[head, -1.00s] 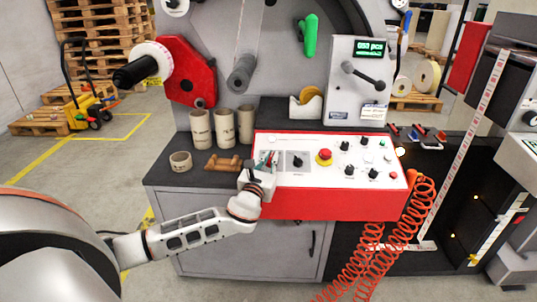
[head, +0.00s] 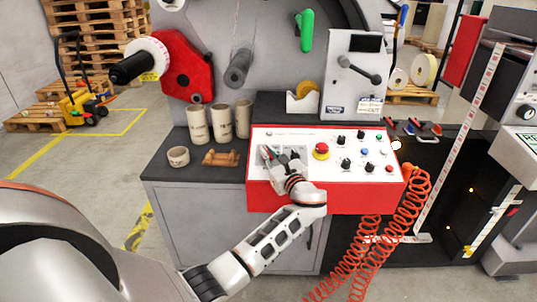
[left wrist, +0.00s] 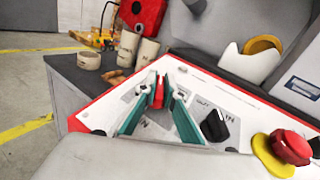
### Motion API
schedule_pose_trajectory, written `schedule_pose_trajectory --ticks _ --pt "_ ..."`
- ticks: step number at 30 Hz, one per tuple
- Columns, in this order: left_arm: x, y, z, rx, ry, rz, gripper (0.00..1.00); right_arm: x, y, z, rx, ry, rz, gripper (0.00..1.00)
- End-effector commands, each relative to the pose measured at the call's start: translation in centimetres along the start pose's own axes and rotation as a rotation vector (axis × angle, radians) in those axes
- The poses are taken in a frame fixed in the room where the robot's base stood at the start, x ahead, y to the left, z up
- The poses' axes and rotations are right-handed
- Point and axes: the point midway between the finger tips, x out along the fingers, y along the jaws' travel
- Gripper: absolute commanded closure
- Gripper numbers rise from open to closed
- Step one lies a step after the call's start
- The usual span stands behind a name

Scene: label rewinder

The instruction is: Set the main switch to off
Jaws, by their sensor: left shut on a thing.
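The red handle of the main switch (left wrist: 158,92) stands on the left part of the white control panel (left wrist: 95,116). My left gripper (left wrist: 162,86) reaches over the panel with its green-padded fingers on either side of the red handle, shut on it. In the head view my left gripper (head: 268,154) covers most of the switch, so its exact angle is hard to tell. The display (head: 366,42) on the grey box above is dark. My right gripper is not in view.
A black knob (left wrist: 214,126) sits just right of the fingers, and a red emergency button (head: 321,150) on yellow lies farther right. Cardboard cores (head: 221,122) stand left of the panel. An orange coiled hose (head: 400,220) hangs at the panel's right end.

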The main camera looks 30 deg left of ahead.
Motion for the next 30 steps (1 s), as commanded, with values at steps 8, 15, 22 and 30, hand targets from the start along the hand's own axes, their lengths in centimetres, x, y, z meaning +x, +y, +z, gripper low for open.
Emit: schedule_pose_trajectory --ticks 8,15,22,30 --pt "0.05 -0.01 0.09 -0.011 -0.001 0.04 1.0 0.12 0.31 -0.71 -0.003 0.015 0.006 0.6" --pt "0.09 0.02 0.17 -0.012 -0.002 0.042 1.0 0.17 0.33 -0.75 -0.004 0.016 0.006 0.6" --pt "0.1 0.02 0.16 -0.012 -0.002 0.041 0.74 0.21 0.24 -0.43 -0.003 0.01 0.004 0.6" --pt "0.03 0.01 0.08 -0.011 -0.001 0.041 0.74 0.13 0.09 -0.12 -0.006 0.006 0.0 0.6"
